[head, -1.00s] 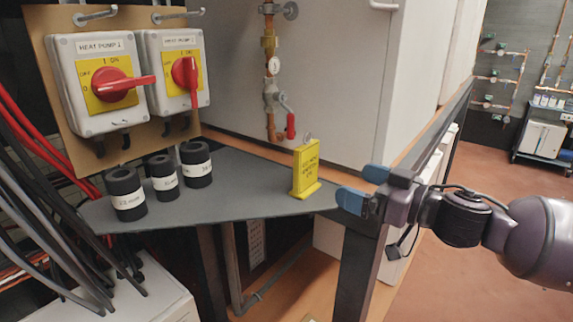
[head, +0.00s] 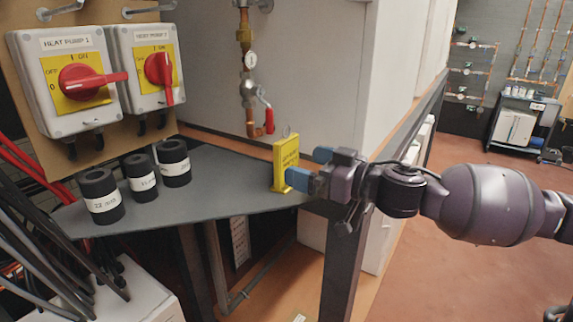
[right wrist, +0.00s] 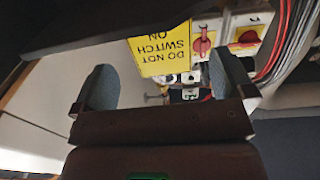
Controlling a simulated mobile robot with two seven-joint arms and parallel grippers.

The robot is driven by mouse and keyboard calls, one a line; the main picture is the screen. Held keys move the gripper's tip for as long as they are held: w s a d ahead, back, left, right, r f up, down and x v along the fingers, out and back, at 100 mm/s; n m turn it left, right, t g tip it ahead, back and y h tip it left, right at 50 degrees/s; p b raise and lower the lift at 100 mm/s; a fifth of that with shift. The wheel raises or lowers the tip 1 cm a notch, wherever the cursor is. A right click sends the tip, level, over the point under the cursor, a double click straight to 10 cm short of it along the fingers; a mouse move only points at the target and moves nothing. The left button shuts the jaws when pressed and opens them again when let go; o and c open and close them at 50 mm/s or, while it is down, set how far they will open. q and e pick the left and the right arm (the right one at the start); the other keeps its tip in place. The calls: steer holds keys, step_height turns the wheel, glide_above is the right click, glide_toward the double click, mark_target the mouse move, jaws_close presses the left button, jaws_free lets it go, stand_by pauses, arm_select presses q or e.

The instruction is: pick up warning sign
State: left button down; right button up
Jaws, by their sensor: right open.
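The yellow warning sign (head: 284,157) stands upright on the right end of the grey shelf. A small ring shows at its top. My right gripper (head: 310,167) is open, just right of the sign, its blue fingers pointing at it. The near fingertip overlaps the sign's lower right edge in the head view; I cannot tell whether they touch. In the right wrist view the sign (right wrist: 163,48) reads "DO NOT SWITCH ON" upside down, ahead of the open fingers (right wrist: 165,82) and between them from side to side. My left gripper is not in view.
Several black labelled cylinders (head: 142,178) stand at the shelf's left. Two heat pump switch boxes (head: 66,82) with red handles are on the board behind. A copper pipe with a red-handled valve (head: 250,90) rises behind the sign. The shelf (head: 220,190) between is clear.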

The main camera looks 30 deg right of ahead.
mark_target(290, 160)
steer(key=shift+p+x, duration=0.35)
steer(key=shift+x, duration=2.4)
steer(key=shift+s, duration=0.1)
steer(key=c, duration=0.9)
